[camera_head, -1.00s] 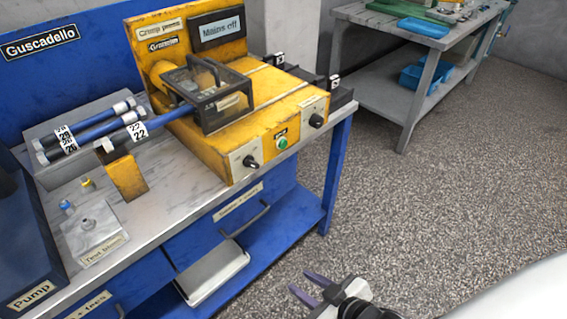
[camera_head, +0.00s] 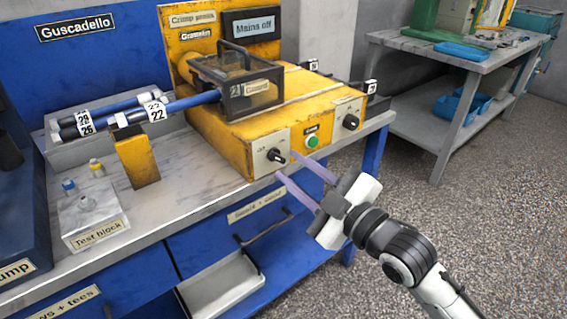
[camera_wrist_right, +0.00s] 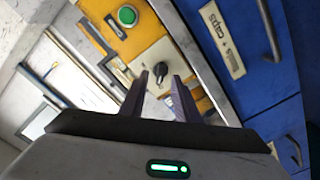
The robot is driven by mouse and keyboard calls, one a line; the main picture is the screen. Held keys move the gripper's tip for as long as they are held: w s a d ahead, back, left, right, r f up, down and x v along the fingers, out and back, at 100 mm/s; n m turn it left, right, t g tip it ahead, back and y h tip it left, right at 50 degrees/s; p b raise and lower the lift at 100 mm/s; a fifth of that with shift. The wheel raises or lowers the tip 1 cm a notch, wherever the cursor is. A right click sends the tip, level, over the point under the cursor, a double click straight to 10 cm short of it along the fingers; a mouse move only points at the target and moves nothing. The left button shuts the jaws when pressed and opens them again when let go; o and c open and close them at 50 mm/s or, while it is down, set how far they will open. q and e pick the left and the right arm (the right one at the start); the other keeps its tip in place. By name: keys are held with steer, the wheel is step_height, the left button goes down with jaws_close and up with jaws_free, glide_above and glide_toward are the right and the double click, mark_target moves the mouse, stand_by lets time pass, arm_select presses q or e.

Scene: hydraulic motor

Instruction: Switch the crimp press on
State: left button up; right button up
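The yellow crimp press (camera_head: 228,135) stands on the bench, with a display reading "Mains off" (camera_head: 254,25) on its back panel. Its front face has a black rotary knob (camera_head: 276,155) on a pale plate at left, a green button (camera_head: 312,141) in the middle and a second black knob (camera_head: 350,121) at right. My right gripper (camera_head: 296,172) is open and empty, its fingers apart just in front of the left knob. In the right wrist view the knob (camera_wrist_right: 166,92) shows just beyond the fingertips, the green button (camera_wrist_right: 127,15) beside it. My left gripper is not in view.
A hose marked 22 (camera_head: 190,102) runs into the caged press head (camera_head: 237,75). A yellow block (camera_head: 135,160) and a test block (camera_head: 90,215) stand on the bench at left. Drawers with handles (camera_head: 264,232) lie below the bench edge. The floor at right is clear.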

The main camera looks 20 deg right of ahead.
mark_target(280, 160)
steer(key=x, duration=0.2)
steer(key=shift+w+a, duration=0.1)
steer(key=shift+w, duration=0.2)
steer(key=shift+w+a, duration=0.25)
steer(key=shift+w, duration=0.35)
jaws_close()
steer(key=c, duration=0.7)
jaws_free()
